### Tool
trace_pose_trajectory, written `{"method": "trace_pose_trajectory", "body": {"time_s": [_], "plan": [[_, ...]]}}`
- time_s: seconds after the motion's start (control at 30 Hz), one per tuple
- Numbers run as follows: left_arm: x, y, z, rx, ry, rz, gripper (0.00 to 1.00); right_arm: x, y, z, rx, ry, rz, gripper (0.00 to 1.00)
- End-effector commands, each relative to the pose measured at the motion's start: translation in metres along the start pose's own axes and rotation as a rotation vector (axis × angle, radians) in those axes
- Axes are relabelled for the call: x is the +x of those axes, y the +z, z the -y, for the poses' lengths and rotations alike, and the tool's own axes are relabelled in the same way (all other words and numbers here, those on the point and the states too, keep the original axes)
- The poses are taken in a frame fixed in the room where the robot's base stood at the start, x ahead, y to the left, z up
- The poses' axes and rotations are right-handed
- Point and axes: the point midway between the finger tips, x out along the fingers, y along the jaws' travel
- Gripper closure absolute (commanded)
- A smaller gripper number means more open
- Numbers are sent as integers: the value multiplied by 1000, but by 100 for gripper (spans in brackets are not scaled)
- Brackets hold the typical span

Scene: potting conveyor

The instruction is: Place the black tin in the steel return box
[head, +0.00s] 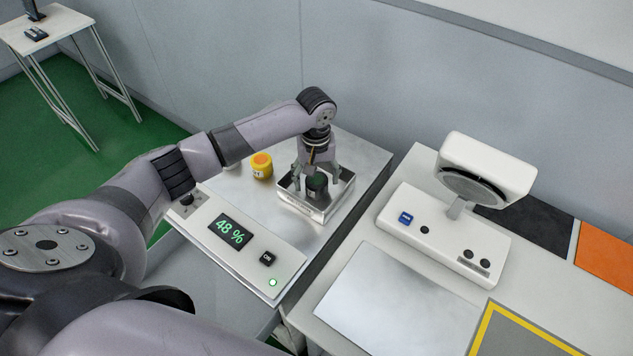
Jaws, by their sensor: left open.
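The steel return box (302,206) stands on the metal plate at the middle of the picture. A dark tin (317,184), black to dark green, is inside the box's walls, near its middle. My left gripper (317,181) points down over the box with its fingers on either side of the tin. The fingers are open; I cannot tell whether they touch the tin. The box walls hide the tin's base. My right gripper is not in the head view.
A yellow tin (262,166) with an orange top stands left of the box. A control panel (235,235) showing 48 % lies in front. To the right, a white device (445,225) stands on a table with a bare steel plate (395,305). A gap separates the two tables.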

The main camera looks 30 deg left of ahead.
Motion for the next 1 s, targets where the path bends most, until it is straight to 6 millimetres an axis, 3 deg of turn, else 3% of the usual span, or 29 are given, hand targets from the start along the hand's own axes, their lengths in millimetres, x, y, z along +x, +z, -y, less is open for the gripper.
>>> {"method": "trace_pose_trajectory", "body": {"time_s": [0.3,0.43,0.6,1.0], "plan": [[-68,-1,-1,0,4,-4,31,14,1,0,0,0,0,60],[-88,-1,-1,-1,3,-3,31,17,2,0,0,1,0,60],[-101,0,0,-1,2,-1,31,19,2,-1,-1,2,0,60],[-107,0,0,-1,1,0,31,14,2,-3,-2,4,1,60]]}}
